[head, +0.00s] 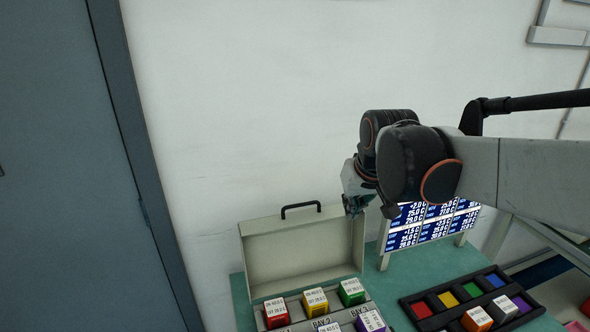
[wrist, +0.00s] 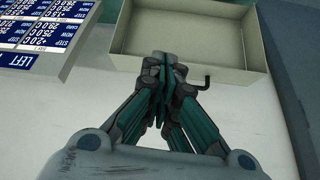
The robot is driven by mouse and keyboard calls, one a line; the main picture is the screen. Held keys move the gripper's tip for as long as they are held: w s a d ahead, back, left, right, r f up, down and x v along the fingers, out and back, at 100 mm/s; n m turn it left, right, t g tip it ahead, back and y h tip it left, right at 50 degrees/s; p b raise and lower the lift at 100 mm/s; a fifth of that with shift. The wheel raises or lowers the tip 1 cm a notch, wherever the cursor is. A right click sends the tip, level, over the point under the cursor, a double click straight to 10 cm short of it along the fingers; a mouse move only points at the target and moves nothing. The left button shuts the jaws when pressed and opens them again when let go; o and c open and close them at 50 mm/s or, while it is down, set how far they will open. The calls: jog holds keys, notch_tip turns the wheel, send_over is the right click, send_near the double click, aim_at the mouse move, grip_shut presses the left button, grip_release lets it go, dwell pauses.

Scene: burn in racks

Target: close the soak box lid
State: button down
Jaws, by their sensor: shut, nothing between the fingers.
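The soak box lid (head: 290,252) stands raised, upright against the white wall, with a dark handle (head: 300,207) on its top edge. The lid also shows in the wrist view (wrist: 205,30), with its handle (wrist: 196,84) beside my fingers. My gripper (head: 354,207) is shut and empty, at the lid's upper right corner in the head view. In the wrist view my gripper (wrist: 164,62) overlaps the lid's edge; I cannot tell whether it touches. The soak box (head: 318,316) below holds several labelled cubes, among them a red one (head: 276,312), a yellow one (head: 315,301) and a green one (head: 351,291).
A blue display board (head: 432,222) stands just right of the lid and also shows in the wrist view (wrist: 45,30). A black rack (head: 470,300) with coloured slots and cubes lies at the right on the green table (head: 243,290). A grey door (head: 70,170) is at the left.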

jog(key=w+a+n+g+p, duration=0.2)
jog(key=w+a+p, duration=1.1)
jog(key=w, duration=0.5)
notch_tip(320, 180, down, 9)
jog(key=b, duration=0.1)
jog(key=shift+s+a+r+b, duration=0.2)
jog(key=shift+s+a+b, duration=0.05)
jog(key=shift+s+b, duration=0.05)
